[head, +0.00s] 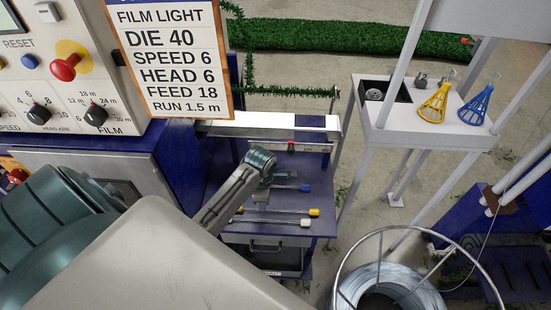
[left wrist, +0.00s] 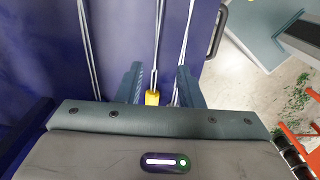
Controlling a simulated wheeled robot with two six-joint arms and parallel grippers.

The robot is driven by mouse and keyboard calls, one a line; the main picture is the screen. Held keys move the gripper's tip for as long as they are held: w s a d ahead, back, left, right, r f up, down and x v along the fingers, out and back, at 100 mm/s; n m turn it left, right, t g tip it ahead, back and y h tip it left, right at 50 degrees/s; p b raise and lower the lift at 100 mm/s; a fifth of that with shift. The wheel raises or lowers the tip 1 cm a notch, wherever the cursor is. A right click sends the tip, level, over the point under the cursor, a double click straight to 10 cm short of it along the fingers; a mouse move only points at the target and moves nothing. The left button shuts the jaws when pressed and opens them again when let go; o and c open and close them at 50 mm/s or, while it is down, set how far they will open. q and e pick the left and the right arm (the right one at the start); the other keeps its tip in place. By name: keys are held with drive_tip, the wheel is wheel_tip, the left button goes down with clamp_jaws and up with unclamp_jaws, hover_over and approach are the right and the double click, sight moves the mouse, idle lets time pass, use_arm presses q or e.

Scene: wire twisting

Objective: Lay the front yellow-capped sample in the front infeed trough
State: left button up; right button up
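The yellow-capped sample (head: 314,212) is a thin pale wire piece lying on the purple table (head: 318,172). In the head view, a blue-capped sample (head: 305,188) lies behind it and a white-capped one (head: 305,222) in front. My left gripper (head: 262,197) is low over the samples, pointing down. In the left wrist view, its two fingers (left wrist: 158,86) are apart, with a yellow cap (left wrist: 152,97) between them. I cannot tell if they touch the sample. Other wires pass on both sides. My right gripper is not in view. I cannot make out the front infeed trough.
A control panel with a sign (head: 170,57) stands at the left. A white ledge (head: 265,130) lies behind the samples. A wire coil (head: 385,285) is at the lower right.

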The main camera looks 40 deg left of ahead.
sight(276, 210)
use_arm(q)
drive_tip(key=shift+f, duration=0.65)
drive_tip(key=f+p, duration=0.1)
drive_tip(key=f, duration=0.1)
drive_tip(key=w+f+p, duration=0.1)
drive_tip(key=f, duration=0.1)
drive_tip(key=shift+d+f, duration=0.2)
drive_tip(key=shift+f, duration=0.45)
drive_tip(key=shift+c, duration=0.2)
clamp_jaws()
